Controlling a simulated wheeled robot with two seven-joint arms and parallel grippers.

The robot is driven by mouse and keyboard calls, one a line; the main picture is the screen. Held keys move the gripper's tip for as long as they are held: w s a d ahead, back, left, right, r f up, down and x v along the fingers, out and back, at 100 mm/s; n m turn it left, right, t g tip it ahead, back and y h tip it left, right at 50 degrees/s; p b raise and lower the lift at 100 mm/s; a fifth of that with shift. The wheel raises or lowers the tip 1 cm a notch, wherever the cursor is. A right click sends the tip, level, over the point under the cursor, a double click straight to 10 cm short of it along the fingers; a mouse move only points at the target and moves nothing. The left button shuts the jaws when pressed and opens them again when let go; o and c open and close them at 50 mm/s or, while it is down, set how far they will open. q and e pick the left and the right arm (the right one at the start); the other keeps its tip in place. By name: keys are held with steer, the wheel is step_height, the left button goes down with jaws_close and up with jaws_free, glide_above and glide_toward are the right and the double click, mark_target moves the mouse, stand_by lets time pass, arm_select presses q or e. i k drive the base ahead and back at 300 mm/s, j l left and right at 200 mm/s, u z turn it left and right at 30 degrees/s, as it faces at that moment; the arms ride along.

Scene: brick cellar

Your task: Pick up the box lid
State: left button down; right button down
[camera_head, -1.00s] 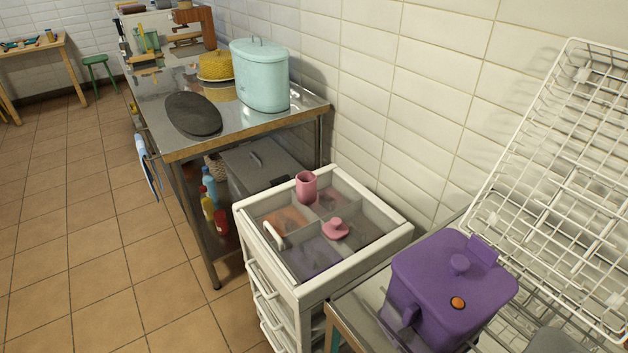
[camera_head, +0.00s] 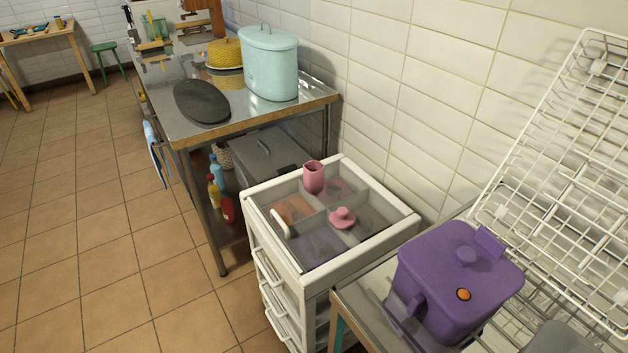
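Several lidded containers are in view, and I cannot tell which lid is the box lid. A teal oval box (camera_head: 270,70) with its lid on stands on the steel table. A purple box (camera_head: 450,290) with a knobbed top and an orange button stands at the lower right. A small pink lid-like piece with a knob (camera_head: 342,218) lies on the clear top of the white drawer cart (camera_head: 372,238), near a pink cup (camera_head: 314,177). Neither of my grippers is in view.
The steel table (camera_head: 240,122) also holds a dark oval slab (camera_head: 202,101) and a yellow woven container (camera_head: 224,54). A white wire rack (camera_head: 565,170) leans at the right. A grey box (camera_head: 270,155) sits below the steel table. Tiled floor (camera_head: 90,230) is clear at left.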

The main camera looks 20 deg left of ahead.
mark_target(340, 218)
steer(key=i+j+z, duration=0.1)
steer(key=j+z, duration=0.3)
steer(key=j, duration=0.15)
steer(key=j+z, duration=0.4)
steer(key=j, duration=0.15)
steer(key=k+j+z, duration=0.1)
steer(key=j+z, duration=0.3)
steer(key=j, duration=0.2)
